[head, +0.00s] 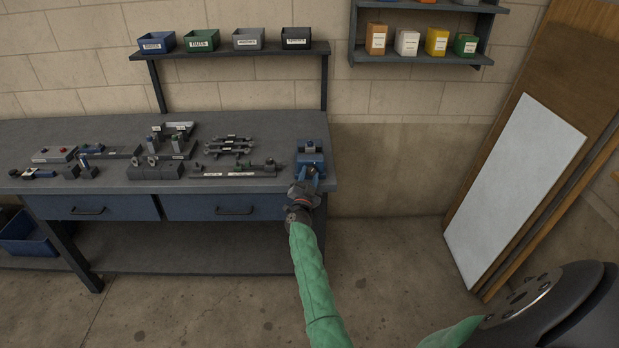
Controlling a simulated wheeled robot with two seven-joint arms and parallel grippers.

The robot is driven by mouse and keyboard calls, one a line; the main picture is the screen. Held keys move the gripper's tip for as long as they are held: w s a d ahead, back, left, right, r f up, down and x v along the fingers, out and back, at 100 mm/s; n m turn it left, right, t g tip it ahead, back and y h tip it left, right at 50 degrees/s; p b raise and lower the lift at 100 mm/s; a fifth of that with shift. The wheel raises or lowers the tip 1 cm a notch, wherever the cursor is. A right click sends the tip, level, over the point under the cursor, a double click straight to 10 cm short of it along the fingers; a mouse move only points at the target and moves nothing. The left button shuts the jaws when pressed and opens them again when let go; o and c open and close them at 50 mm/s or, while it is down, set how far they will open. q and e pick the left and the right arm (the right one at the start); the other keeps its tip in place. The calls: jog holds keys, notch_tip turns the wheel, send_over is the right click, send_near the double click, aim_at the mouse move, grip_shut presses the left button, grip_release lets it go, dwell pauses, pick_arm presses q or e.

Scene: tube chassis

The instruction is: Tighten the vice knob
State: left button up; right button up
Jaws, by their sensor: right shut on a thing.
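A blue vice (311,157) stands at the right front corner of the grey workbench (240,130). My right gripper (307,182) is at the front of the vice, at the bench edge. It is shut on the vice knob. The knob itself is small and mostly hidden by the gripper, so I cannot tell how far it is turned. My left gripper is not in view.
Several tools and fixtures, including a dark rail (232,171), lie on the bench left of the vice. Small bins stand on a raised shelf (230,49) behind. Drawers (225,207) are under the bench top. A white board (515,190) leans at the right; floor between is clear.

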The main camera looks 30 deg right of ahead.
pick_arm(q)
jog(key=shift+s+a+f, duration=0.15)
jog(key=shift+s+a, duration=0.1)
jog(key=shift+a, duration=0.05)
pick_arm(e)
jog(key=o, duration=1)
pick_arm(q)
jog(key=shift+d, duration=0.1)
pick_arm(e)
jog(key=shift+s+a+f, duration=0.1)
jog(key=shift+s+a, duration=0.05)
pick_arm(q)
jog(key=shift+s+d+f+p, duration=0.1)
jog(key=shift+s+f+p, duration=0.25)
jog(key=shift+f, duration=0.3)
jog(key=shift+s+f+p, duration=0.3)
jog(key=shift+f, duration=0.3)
pick_arm(e)
jog(key=v, duration=0.7)
